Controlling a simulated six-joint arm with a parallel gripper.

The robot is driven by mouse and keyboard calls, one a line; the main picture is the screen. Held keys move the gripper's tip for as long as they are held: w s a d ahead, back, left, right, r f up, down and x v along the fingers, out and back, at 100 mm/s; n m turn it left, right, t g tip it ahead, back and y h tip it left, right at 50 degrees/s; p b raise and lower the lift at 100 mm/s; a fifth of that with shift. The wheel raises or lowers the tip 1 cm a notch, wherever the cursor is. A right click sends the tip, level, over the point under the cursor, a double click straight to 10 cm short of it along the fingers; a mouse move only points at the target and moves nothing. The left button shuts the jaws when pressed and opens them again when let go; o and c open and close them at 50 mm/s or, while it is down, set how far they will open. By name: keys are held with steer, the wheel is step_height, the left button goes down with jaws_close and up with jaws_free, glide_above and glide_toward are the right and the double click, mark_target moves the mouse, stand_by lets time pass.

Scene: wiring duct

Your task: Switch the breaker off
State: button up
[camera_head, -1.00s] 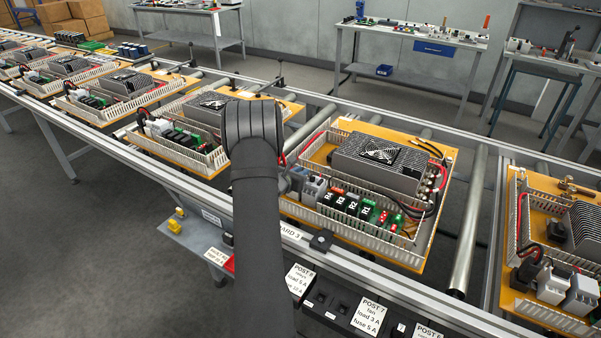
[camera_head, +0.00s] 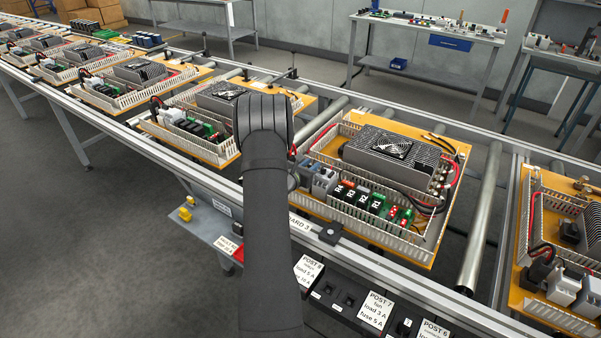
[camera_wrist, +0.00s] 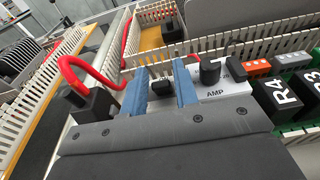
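In the wrist view, my gripper (camera_wrist: 160,92) has two blue fingers that stand apart. A small black lever (camera_wrist: 162,87), apparently the breaker's, shows in the gap between them; I cannot tell whether either finger touches it. Just right is a light grey module marked AMP (camera_wrist: 215,92) with an upright black knob (camera_wrist: 209,72). In the head view, grey modules (camera_head: 324,182) stand at the left end of the component row on the board (camera_head: 415,253), close to the right of my wrist.
White slotted duct (camera_wrist: 250,40) surrounds the parts. A red wire (camera_wrist: 95,62) loops left of my fingers into a black block (camera_wrist: 95,103). A grey power supply (camera_head: 395,155) sits behind.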

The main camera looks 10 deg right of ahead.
steer(key=v, duration=1.7)
steer(key=x, duration=1.7)
steer(key=shift+w+d, duration=0.2)
steer(key=shift+d, duration=0.05)
